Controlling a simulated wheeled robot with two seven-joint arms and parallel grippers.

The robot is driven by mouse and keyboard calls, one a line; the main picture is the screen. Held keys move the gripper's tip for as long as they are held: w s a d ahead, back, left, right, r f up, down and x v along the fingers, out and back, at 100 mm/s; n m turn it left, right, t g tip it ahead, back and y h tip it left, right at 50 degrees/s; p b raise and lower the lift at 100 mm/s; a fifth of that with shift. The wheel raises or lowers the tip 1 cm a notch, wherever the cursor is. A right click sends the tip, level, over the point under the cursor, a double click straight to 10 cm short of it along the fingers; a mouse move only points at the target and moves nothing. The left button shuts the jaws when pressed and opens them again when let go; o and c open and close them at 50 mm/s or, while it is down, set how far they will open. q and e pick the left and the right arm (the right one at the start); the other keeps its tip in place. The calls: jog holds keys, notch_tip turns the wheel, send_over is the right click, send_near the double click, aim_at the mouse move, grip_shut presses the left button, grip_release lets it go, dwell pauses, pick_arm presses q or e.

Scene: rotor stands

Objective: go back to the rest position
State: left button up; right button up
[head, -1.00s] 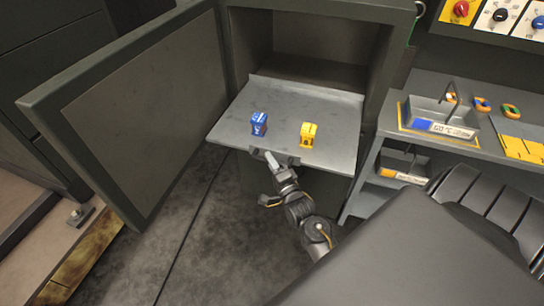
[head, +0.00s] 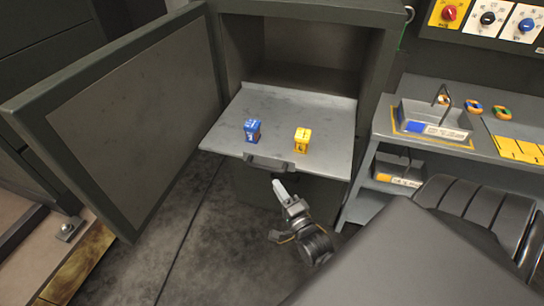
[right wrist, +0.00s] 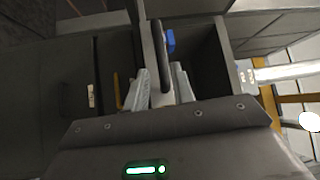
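My right gripper (head: 280,187) is in front of and below the front edge of the pulled-out shelf (head: 325,110). A blue block (head: 252,131) and a yellow block (head: 302,140) stand upright on the shelf, a little apart. My left gripper is not in view.
The grey cabinet's door (head: 135,115) hangs wide open at the left. A side bench (head: 390,130) on the right holds a grey bin (head: 433,119), coloured rings and yellow cards. A lower shelf carries another bin (head: 398,172). The floor (head: 215,235) before the cabinet is clear.

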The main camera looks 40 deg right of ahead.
jog(key=shift+v, duration=0.8)
jog(key=s+a+f+n+g+y, duration=0.1)
jog(key=s+a+f+n+g, duration=0.25)
jog(key=f, duration=0.75)
jog(key=s+a+f+n+g+y, duration=0.1)
jog(key=s+a+f+n+g, duration=0.25)
jog(key=f, duration=0.75)
jog(key=s+a+f+n+g+y, duration=0.15)
jog(key=s+f+n+g, duration=0.35)
jog(key=f, duration=0.7)
jog(key=s+d+f+n+g, duration=0.1)
jog(key=s+f+n+g, duration=0.2)
jog(key=s+f, duration=0.4)
jog(key=s+d+f+n+g, duration=0.2)
jog(key=s+f+n, duration=0.3)
jog(key=s, duration=1)
jog(key=shift+s+f+n+g, duration=0.35)
jog(key=shift+f+g, duration=0.35)
jog(key=shift+f, duration=0.7)
